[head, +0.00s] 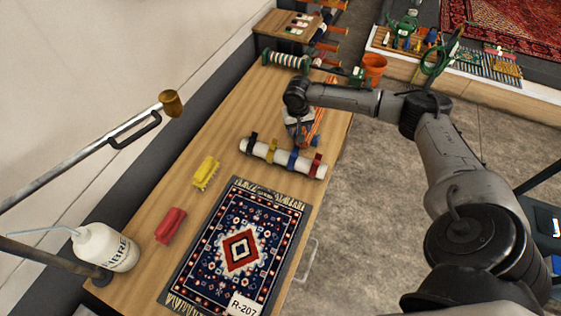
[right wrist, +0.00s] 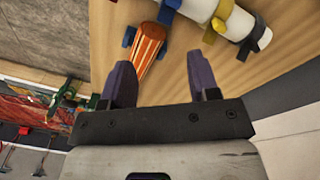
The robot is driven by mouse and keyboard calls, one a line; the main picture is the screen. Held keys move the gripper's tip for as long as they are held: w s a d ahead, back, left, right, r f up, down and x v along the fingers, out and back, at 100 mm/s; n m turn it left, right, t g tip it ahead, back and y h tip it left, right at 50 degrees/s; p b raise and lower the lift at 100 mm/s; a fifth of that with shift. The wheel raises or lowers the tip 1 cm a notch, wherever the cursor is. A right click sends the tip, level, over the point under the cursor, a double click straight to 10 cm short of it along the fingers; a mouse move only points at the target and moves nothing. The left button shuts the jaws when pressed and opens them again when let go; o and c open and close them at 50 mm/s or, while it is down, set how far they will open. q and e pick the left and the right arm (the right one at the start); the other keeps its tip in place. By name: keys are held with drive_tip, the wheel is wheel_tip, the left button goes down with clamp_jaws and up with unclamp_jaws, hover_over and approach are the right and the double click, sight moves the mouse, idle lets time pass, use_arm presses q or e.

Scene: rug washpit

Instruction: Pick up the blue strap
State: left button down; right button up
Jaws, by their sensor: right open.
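A white roll (head: 282,157) lies across the wooden table with black, yellow, blue and red straps around it. The blue strap (head: 293,160) is between the yellow strap (head: 271,151) and the red strap (head: 316,166). In the right wrist view, part of the blue strap (right wrist: 172,4) shows at the top edge, with the yellow strap (right wrist: 221,16) and black strap (right wrist: 251,37) to its right. My right gripper (head: 301,143) is just behind the roll, partly hidden by its own wrist. Its fingers (right wrist: 162,78) are open, with nothing held between them. My left gripper is not in view.
An orange striped object (right wrist: 150,40) lies beside the roll, close to the right fingers. A patterned rug (head: 240,249), a yellow brush (head: 206,172), a red brush (head: 171,225) and a white bottle (head: 106,248) are on the table's nearer part.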

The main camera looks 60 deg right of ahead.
sight(294, 152)
drive_tip(key=f+m, duration=0.2)
drive_tip(key=f, duration=0.1)
drive_tip(key=a+f+m, duration=0.1)
drive_tip(key=f+m, duration=0.1)
drive_tip(key=f+m+y, duration=0.1)
drive_tip(key=f+m, duration=0.1)
drive_tip(key=f, duration=0.1)
drive_tip(key=shift+w+a+f+m, duration=0.15)
drive_tip(key=shift+a+f+m, duration=0.05)
drive_tip(key=shift+f+m, duration=0.2)
drive_tip(key=shift+w+d+f, duration=0.1)
drive_tip(key=shift+f, duration=1.15)
drive_tip(key=shift+d+f, duration=0.1)
drive_tip(key=shift+f, duration=1.15)
drive_tip(key=c, duration=1)
